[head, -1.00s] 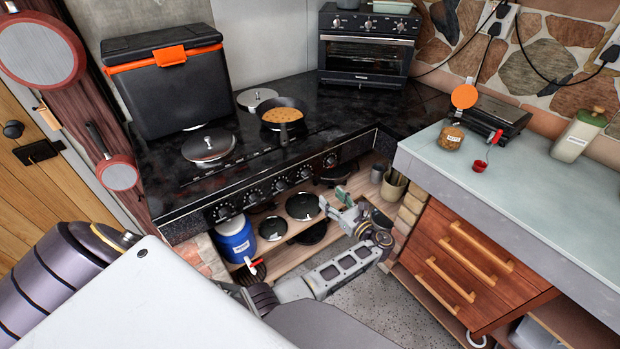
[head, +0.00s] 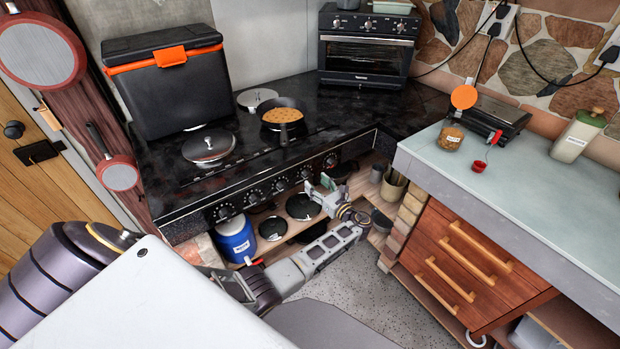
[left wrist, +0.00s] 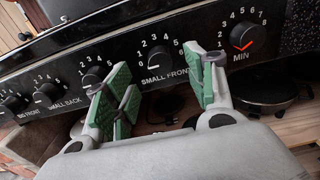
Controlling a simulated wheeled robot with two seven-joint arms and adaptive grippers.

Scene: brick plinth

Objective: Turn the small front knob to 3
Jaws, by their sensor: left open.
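The small front knob (left wrist: 160,58) is black and round, with numbers around it and the label SMALL FRONT below. It also shows on the stove's front panel in the head view (head: 305,172). I cannot read its exact setting. My left gripper (left wrist: 163,72) is open and empty, with green pads on its fingers. In the left wrist view its fingertips lie to either side of the knob, apparently still short of it. In the head view the left gripper (head: 321,190) is just below and in front of the panel. My right gripper is not in view.
The MIN timer knob (left wrist: 243,37) sits to the right, and other knobs (left wrist: 90,78) to the left. A pan with food (head: 284,116) stands on the hob. Below, a shelf holds a blue container (head: 235,238) and black pans (head: 303,207). Wooden drawers (head: 465,255) stand at right.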

